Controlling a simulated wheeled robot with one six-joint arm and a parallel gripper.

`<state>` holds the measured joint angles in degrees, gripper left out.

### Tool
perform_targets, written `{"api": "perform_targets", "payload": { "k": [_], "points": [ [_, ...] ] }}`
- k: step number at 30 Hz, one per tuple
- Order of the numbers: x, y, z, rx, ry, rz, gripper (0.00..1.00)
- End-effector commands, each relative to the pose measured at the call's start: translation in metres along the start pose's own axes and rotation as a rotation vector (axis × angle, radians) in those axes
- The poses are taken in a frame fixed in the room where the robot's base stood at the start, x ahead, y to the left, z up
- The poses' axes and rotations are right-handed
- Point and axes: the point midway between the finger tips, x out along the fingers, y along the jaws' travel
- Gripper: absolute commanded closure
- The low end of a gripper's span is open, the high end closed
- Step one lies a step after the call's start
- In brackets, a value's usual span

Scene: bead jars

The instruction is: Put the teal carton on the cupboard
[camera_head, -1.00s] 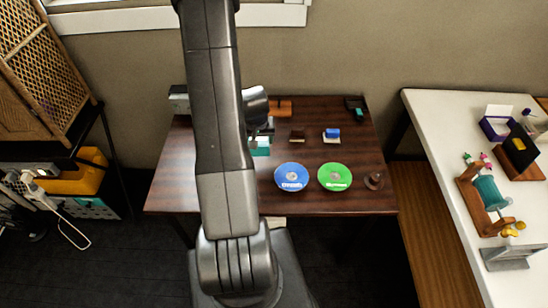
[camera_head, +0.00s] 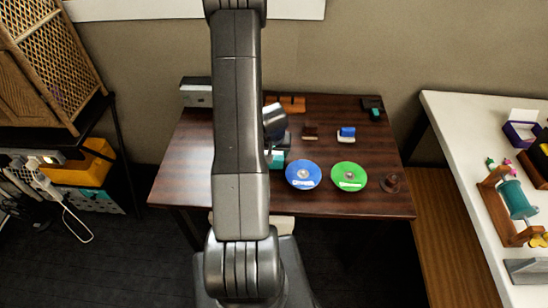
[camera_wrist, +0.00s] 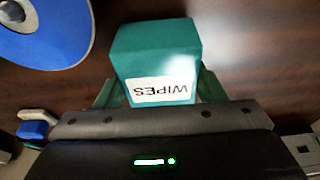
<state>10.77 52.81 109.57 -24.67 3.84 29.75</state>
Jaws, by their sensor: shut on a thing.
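The teal carton (camera_wrist: 155,50), with a white WIPES label that reads upside down, sits between the two fingers of my gripper (camera_wrist: 158,88) in the wrist view. The gripper is shut on it. In the head view the teal carton (camera_head: 277,162) shows beside my arm, over the dark wooden table (camera_head: 340,203), left of the blue disc. I cannot tell whether it touches the table. A rattan-fronted piece (camera_head: 45,50), which looks like the cupboard, stands at the far left; its left part is cut off by the frame.
A blue disc (camera_head: 303,175) and a green disc (camera_head: 349,176) lie near the table's front. Small blocks and a grey box (camera_head: 196,92) stand toward the back. A white table (camera_head: 470,150) with several items is at right. A yellow bin (camera_head: 85,165) is at left.

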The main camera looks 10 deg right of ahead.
Motion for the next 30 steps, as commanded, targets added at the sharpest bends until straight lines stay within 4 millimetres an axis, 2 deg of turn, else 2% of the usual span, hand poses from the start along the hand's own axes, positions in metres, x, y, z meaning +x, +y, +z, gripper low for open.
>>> {"api": "perform_targets", "payload": {
  "k": [1, 14, 15, 18, 26, 30],
  "points": [
    [0.0084, 0.0, 0.002, -0.001, 0.0, 0.0, 0.75],
    [0.0119, -0.0002, 0.0029, -0.001, 0.0, 0.0, 0.75],
    [0.0105, -0.0002, 0.0026, -0.001, 0.0, 0.0, 0.31],
    [0.0101, -0.0002, 0.0026, -0.001, 0.0, 0.0, 0.15],
    [0.0097, -0.0002, 0.0024, -0.001, 0.0, 0.0, 0.15],
    [0.0026, -0.0001, 0.0009, 0.0, 0.0, 0.0, 0.15]
  ]
}}
